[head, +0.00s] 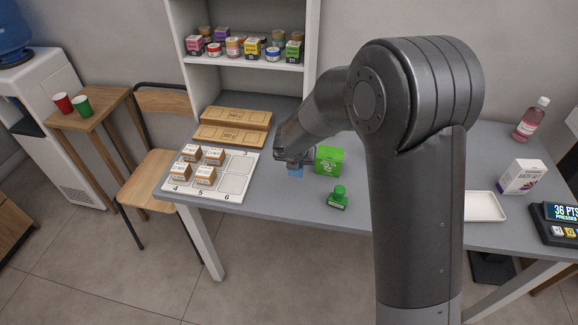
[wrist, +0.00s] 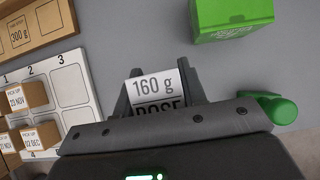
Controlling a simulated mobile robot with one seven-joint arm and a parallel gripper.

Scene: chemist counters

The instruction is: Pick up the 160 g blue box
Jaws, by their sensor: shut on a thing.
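The blue box (head: 295,172) shows as a small blue patch under my gripper (head: 294,160) in the head view. In the wrist view, the box (wrist: 154,88) shows a white label reading "160 g", with part of another word below it. It sits between the two fingers of my gripper (wrist: 155,92), which are shut on it. Most of the box is hidden by the fingers and the gripper body. I cannot tell whether it still touches the grey counter.
A white tray (head: 484,206) lies right. Bare counter (head: 290,205) is in front.

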